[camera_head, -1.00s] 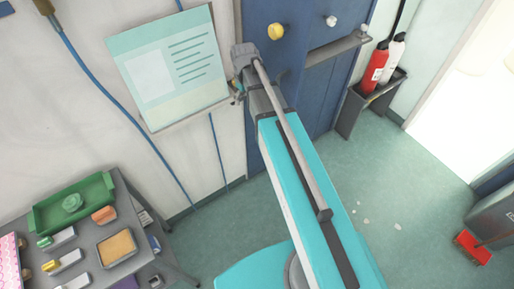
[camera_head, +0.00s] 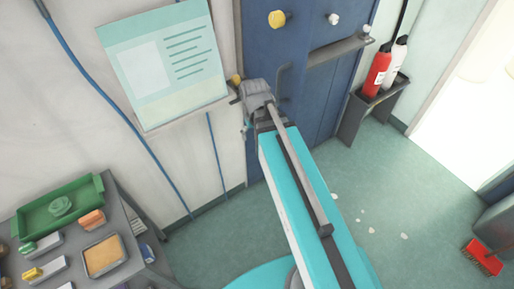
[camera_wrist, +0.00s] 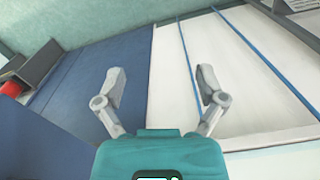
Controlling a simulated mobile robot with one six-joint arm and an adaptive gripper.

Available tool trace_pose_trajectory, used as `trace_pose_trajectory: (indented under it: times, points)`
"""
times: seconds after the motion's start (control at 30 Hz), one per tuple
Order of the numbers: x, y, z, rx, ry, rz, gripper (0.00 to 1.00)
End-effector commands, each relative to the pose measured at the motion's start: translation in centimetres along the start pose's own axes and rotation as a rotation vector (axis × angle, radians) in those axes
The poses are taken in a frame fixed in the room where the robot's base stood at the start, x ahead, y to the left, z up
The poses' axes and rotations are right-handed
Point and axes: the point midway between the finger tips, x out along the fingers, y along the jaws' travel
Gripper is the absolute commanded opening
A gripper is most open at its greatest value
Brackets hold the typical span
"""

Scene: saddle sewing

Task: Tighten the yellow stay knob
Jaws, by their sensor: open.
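A round yellow knob (camera_head: 277,19) sits on the upper part of the blue door (camera_head: 325,85), above and right of my gripper in the head view. A second, smaller yellow piece (camera_head: 236,79) shows at the wall and door edge, just left of my wrist and partly hidden by it. I cannot tell which of the two is the stay knob. My gripper is mostly hidden behind my wrist in the head view. In the wrist view my gripper (camera_wrist: 160,78) is open, its two fingers wide apart with nothing between them. No yellow knob shows in the wrist view.
A white knob (camera_head: 333,19) and a grey ledge (camera_head: 340,48) are on the door. A dark handle (camera_head: 283,82) is close to my wrist. A red extinguisher (camera_head: 377,70) stands right. A cart with a green tray (camera_head: 60,207) stands lower left. Blue cables run down the wall.

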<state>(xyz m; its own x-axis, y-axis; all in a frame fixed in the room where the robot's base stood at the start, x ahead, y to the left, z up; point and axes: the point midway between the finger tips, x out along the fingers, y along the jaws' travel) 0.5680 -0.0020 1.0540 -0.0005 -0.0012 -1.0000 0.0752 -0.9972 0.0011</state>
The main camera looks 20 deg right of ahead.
Motion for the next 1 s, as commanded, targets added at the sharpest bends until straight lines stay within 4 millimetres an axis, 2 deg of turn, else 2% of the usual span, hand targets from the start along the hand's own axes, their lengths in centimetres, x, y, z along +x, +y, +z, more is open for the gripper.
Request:
trace_pose_trajectory:
  times: [0.1,0.3,1.0]
  points:
    - [1.1,-0.1,1.4,0.029,0.0,0.0,0.89]
    - [1.8,-0.3,2.6,0.062,0.0,0.0,0.89]
    - [2.0,-0.3,2.9,0.076,0.0,0.0,0.89]
